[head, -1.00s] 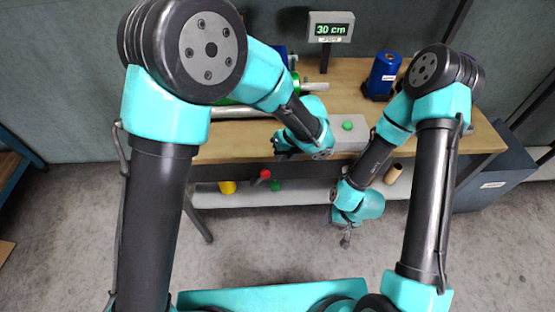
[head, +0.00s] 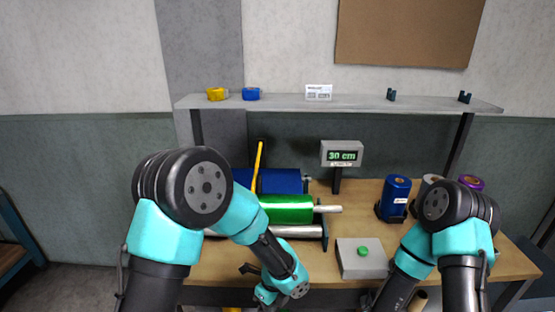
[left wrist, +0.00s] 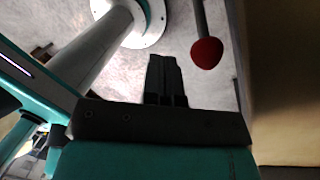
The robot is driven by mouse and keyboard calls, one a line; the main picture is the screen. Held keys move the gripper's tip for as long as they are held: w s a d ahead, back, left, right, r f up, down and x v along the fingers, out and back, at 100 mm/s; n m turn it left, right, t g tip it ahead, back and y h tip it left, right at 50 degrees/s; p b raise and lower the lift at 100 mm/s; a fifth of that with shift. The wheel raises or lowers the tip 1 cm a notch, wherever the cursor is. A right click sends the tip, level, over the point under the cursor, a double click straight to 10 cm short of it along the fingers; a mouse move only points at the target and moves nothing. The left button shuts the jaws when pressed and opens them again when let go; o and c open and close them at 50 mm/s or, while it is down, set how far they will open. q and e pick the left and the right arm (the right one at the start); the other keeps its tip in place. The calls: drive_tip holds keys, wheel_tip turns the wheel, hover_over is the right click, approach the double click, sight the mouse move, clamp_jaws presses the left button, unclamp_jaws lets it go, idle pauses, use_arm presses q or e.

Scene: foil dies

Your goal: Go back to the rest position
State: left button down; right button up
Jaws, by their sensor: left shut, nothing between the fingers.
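My left gripper (left wrist: 165,75) is shut and empty in the left wrist view, its two dark fingers together over the grey floor. In the head view, my left arm's wrist hangs low at the table's front edge, left of the grey box (head: 362,258) with the green button. My right arm comes down at the right in the head view. Its gripper is below the picture edge.
A red knob (left wrist: 206,53) on a dark rod shows right of my left fingers. The roll stand holds a blue roll (head: 280,181) and a green roll (head: 287,209). A display (head: 342,153) reads 30 cm. A shelf (head: 350,102) spans behind.

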use_arm(q)
drive_tip(key=s+a+f+n+t+h, duration=0.1)
drive_tip(key=s+a+f+n, duration=0.4)
drive_tip(key=a+n, duration=0.5)
drive_tip(key=s+a+f+n+t+h, duration=0.1)
drive_tip(key=s+a+f+n+h, duration=0.3)
drive_tip(key=a+f+n, duration=0.5)
drive_tip(key=shift+s+a+n+t, duration=0.3)
drive_tip(key=shift+s+a+n, duration=0.75)
drive_tip(key=shift+n, duration=3.55)
drive_tip(key=shift+s+d+f, duration=0.1)
drive_tip(key=shift+s+d, duration=0.15)
drive_tip(key=shift+d, duration=0.05)
